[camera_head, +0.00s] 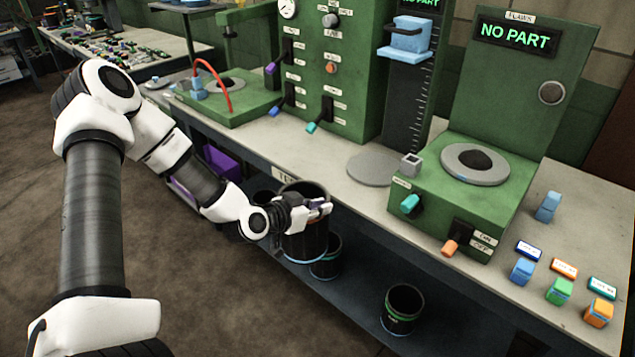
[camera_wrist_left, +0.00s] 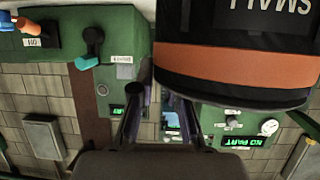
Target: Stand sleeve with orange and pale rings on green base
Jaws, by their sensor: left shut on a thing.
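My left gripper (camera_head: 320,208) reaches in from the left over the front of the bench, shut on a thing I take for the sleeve. The sleeve's rings cannot be made out between the fingers in the head view. The left wrist view is upside down; both fingers (camera_wrist_left: 160,115) show there, partly covered by a near black cylinder (camera_wrist_left: 235,85) with a wide orange band and the word SMALL. Two green bases carry grey discs: one at the right (camera_head: 432,190) under a NO PART display, one at the left (camera_head: 262,103) beside a red hose. Both discs look empty. My right gripper is out of view.
A large black cylinder (camera_head: 305,240) is right behind and below the gripper. Black bins stand lower down, one (camera_head: 403,318) with a green band. A tall gauge with a blue slider (camera_head: 408,38) stands behind a flat grey disc (camera_head: 372,169). Coloured blocks (camera_head: 558,291) sit at the right.

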